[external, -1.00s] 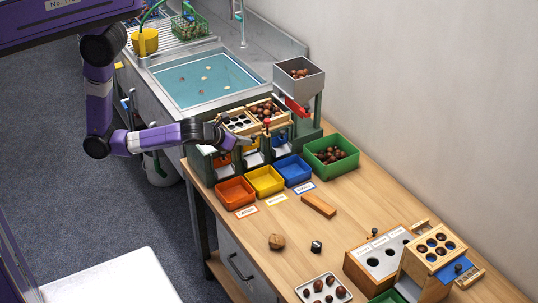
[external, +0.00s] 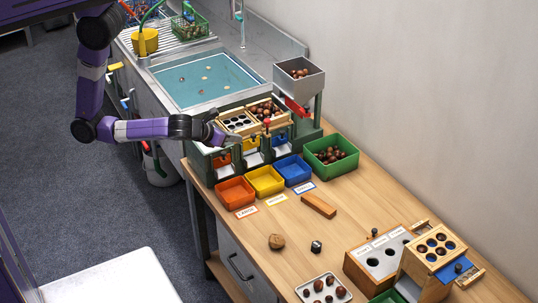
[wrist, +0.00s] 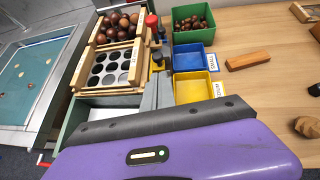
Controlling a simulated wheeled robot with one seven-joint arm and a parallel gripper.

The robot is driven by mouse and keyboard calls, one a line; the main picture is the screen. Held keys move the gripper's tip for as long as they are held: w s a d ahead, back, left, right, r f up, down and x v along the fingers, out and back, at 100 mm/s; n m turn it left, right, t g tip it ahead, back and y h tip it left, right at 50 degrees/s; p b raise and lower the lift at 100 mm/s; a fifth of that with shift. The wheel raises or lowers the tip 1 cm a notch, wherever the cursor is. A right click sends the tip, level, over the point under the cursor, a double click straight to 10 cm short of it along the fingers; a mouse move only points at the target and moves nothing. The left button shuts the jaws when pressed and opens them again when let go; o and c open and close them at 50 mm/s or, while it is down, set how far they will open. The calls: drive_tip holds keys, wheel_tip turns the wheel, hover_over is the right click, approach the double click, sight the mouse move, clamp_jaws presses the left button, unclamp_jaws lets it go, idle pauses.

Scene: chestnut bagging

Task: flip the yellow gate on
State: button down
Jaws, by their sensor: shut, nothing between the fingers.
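The sorting stand holds a wooden tray with round holes (external: 237,122), and the tray also shows in the wrist view (wrist: 112,67). Below it are an orange gate (external: 222,160), the yellow gate (external: 251,145) and a blue gate (external: 280,139). My gripper (external: 238,139) is shut and empty, just left of and above the yellow gate; I cannot tell if it touches. In the wrist view my gripper (wrist: 158,82) points at the stand's front, near a small yellow part that its fingers partly cover. The gate's exact position is unclear.
Orange (external: 235,191), yellow (external: 265,180) and blue (external: 293,170) bins stand in front of the stand. A green bin of chestnuts (external: 331,152) is to the right. A hopper (external: 299,78) rises behind.

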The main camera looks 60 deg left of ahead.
drive_tip(key=shift+p+v, duration=0.85)
drive_tip(key=shift+v, duration=1.65)
drive_tip(key=s+d+r+n+t+h+b, duration=0.1)
drive_tip(key=d+r+n+h, duration=0.2)
drive_tip(key=n, duration=0.4)
drive_tip(key=s+d+n+h+b, duration=0.1)
drive_tip(key=s+d+n+h, duration=0.2)
drive_tip(key=n, duration=0.4)
drive_tip(key=s+a+r+n+t+y+b, duration=0.1)
drive_tip(key=s+a+n+y+b, duration=0.1)
drive_tip(key=s+a+n, duration=0.4)
drive_tip(key=s+a+r+n+t+y+b, duration=0.1)
drive_tip(key=s+a+n, duration=0.5)
drive_tip(key=a+n, duration=0.6)
drive_tip(key=shift+s+a+r+n+t+y+b, duration=0.2)
drive_tip(key=shift+a+r+n+t+y+b, duration=0.3)
drive_tip(key=shift+n+b, duration=0.7)
